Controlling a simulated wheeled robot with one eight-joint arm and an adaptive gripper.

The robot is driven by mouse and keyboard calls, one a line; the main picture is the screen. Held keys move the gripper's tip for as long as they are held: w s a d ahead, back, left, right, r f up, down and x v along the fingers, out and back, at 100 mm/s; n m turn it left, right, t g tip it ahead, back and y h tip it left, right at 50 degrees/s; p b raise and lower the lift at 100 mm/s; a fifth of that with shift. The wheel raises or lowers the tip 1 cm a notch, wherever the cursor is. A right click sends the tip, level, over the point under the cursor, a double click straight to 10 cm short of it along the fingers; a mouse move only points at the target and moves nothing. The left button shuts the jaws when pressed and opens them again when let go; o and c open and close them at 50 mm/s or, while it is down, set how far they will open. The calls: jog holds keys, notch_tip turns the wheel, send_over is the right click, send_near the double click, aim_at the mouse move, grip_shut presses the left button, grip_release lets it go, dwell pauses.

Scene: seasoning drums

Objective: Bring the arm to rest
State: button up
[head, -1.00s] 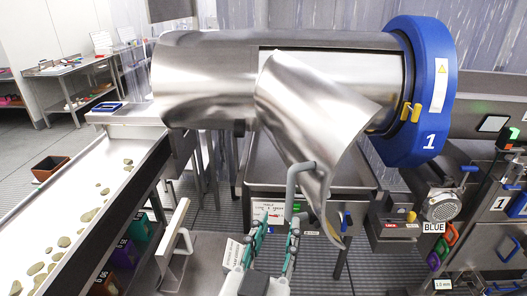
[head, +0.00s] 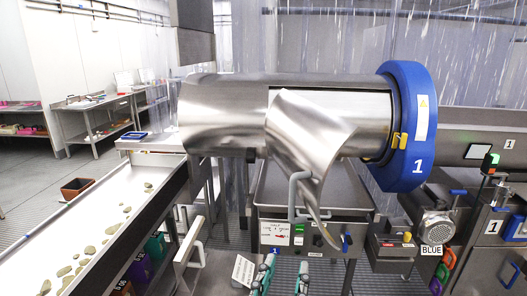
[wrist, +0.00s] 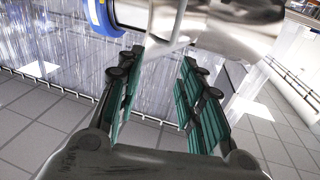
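My gripper (wrist: 160,98) has green-padded fingers that stand apart with nothing between them in the wrist view. In the head view only the tips of my gripper (head: 283,275) show at the bottom edge. A steel drum (head: 225,110) with a blue end ring (head: 410,125) marked 1 lies across the middle. Its curved steel door (head: 305,135) hangs open with a grey handle (head: 297,190). My gripper is below and in front of this handle, and I see no contact in the head view.
A conveyor (head: 110,215) with several beige pieces runs along the left. A steel bin (head: 340,190) stands under the drum. A motor (head: 437,226) and cabinets are at right. A shelved table (head: 95,120) stands at back left, with open floor before it.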

jog(key=w+a+r+n+t+y+b, duration=0.3)
jog(key=w+a+r+n+y, duration=0.4)
jog(key=w+y, duration=0.4)
jog(key=d+f+n+g+b, duration=0.1)
jog(key=d+f+g+b, duration=0.2)
jog(key=d+f+g, duration=0.8)
jog(key=s+d+f+m+g+h, duration=0.1)
jog(key=s+d+f+m+h, duration=0.1)
jog(key=s+d+f, duration=0.2)
jog(key=s+d+f+m+g+h, duration=0.1)
jog(key=s+d+f+m+h, duration=0.1)
jog(key=d+f, duration=0.6)
jog(key=shift+s+d+h+b, duration=0.45)
jog(key=shift+s+h, duration=0.35)
jog(key=shift+s, duration=0.45)
